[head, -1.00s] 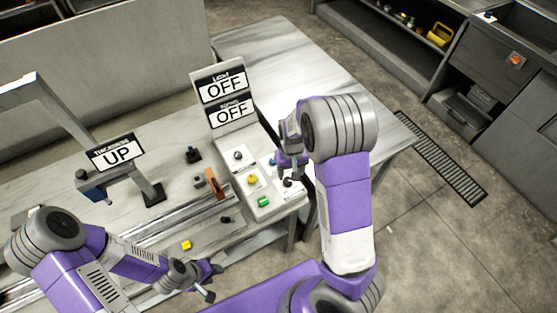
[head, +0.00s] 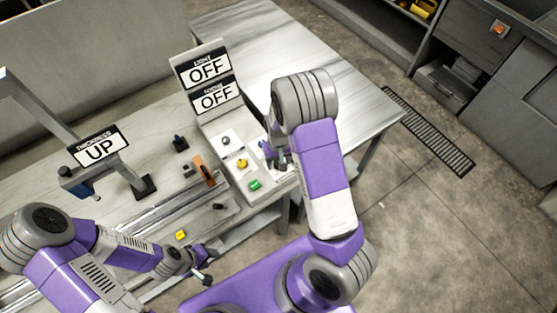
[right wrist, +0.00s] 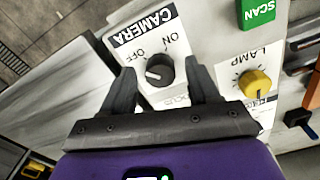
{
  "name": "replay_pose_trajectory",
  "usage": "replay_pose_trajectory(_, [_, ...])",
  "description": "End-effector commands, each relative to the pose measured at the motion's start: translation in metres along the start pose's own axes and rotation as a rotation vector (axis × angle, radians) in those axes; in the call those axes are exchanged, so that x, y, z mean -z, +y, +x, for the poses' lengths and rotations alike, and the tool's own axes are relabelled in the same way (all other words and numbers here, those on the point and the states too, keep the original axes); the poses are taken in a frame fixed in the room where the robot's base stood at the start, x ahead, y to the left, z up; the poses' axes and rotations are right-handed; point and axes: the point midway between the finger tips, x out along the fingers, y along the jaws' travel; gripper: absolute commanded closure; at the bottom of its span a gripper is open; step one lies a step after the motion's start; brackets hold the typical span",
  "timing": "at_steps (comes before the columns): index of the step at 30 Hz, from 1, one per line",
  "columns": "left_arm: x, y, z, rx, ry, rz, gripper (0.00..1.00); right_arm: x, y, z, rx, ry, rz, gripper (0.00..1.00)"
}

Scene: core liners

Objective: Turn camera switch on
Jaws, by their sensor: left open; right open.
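The camera switch is a black round knob (right wrist: 160,70) on a white plate labelled CAMERA, with OFF and ON marks, in the right wrist view. Its white mark lies on its left side, the side of the OFF label. My right gripper (right wrist: 161,78) is open, with one finger on each side of the knob in that view; I cannot tell whether they touch it. In the head view my right gripper (head: 277,158) is over the right part of the control panel (head: 236,172) and hides the knob. My left gripper (head: 207,265) is open and empty at lower left.
A yellow lamp knob (right wrist: 255,83) and green SCAN button (right wrist: 257,11) sit beside the camera plate. Two signs (head: 205,70) read OFF. Another sign (head: 98,148) reads UP. An orange-handled part (head: 204,170) stands left of the panel.

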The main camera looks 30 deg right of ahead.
Motion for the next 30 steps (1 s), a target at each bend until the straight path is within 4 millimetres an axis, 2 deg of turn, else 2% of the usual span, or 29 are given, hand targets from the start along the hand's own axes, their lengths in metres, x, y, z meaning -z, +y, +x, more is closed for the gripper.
replay_pose_trajectory(1, [0.0001,0.0,0.0,0.0,0.0,0.0,0.57,0.0001,-0.0001,-0.0002,0.0,0.0,0.0,0.43])
replay_pose_trajectory(9, [0.0001,0.0,0.0,0.0,0.0,0.0,0.57,0.0,-0.0001,-0.0003,0.0,0.0,-0.001,0.84])
replay_pose_trajectory(12, [0.0,0.0,0.0,0.0,0.0,0.0,0.57,0.0,0.0,-0.0004,0.0,0.0,-0.001,0.96])
replay_pose_trajectory(22, [-0.0001,0.0009,-0.0022,0.0,0.0,0.0,0.57,-0.0002,-0.0003,-0.0008,0.0,-0.001,0.057,0.96])
replay_pose_trajectory(30, [-0.0004,0.0031,-0.0081,0.0,0.0,0.0,0.57,-0.0001,-0.0003,-0.0016,-0.001,-0.001,0.243,0.96])
